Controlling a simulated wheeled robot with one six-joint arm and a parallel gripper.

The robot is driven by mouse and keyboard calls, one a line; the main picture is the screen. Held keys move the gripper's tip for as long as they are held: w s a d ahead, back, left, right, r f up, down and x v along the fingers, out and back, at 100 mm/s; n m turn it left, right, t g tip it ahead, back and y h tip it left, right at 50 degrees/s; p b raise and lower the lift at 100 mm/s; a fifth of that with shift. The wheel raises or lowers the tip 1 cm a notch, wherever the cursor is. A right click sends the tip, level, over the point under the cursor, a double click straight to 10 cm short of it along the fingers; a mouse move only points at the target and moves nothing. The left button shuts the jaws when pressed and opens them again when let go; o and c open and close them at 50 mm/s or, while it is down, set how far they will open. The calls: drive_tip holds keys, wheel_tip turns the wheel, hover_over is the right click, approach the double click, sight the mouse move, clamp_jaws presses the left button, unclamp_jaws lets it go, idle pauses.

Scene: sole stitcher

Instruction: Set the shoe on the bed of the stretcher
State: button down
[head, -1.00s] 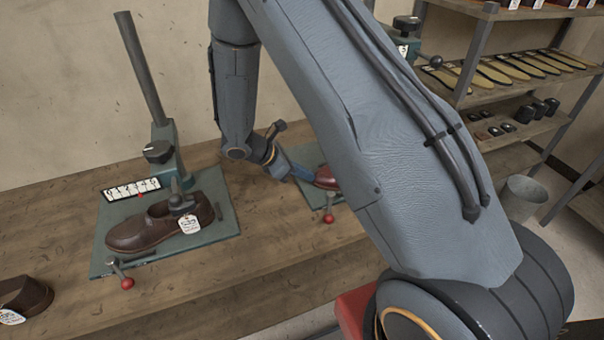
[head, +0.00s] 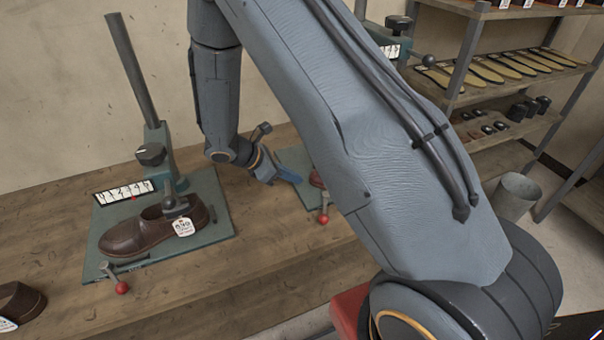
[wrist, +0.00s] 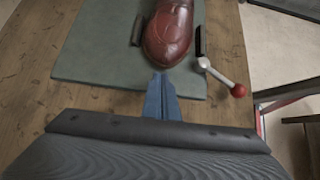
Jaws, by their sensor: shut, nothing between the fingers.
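A dark red shoe (wrist: 168,35) lies on the green bed of a stretcher (wrist: 90,60), toe toward my gripper in the wrist view. In the head view the shoe (head: 316,180) is mostly hidden behind my arm, and that bed (head: 292,160) shows in part. My gripper (wrist: 161,78) is shut and empty, its blue fingertips just short of the toe. It also shows in the head view (head: 298,180). Whether the tips touch the shoe is hard to tell; a small gap seems to show.
A second stretcher bed (head: 215,200) on the left holds a brown shoe (head: 140,232) with a tag. Another brown shoe (head: 22,305) lies at the bench's left front. A red-knobbed lever (wrist: 236,89) stands beside the red shoe. Shelves (head: 510,75) and a bin (head: 515,195) are at right.

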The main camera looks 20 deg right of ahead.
drive_tip(key=b+v, duration=0.3)
drive_tip(key=v, duration=0.7)
drive_tip(key=s+d+r+m+y, duration=0.1)
drive_tip(key=s+r+m+y, duration=0.2)
drive_tip(key=s+m, duration=0.6)
drive_tip(key=s+d+r+m+y, duration=0.2)
drive_tip(key=s+m+y, duration=0.4)
drive_tip(key=s+m, duration=0.3)
drive_tip(key=shift+d+r+t, duration=0.3)
drive_tip(key=shift+r+t, duration=0.1)
drive_tip(key=c, duration=2.5)
unclamp_jaws()
drive_tip(key=shift+w, duration=0.1)
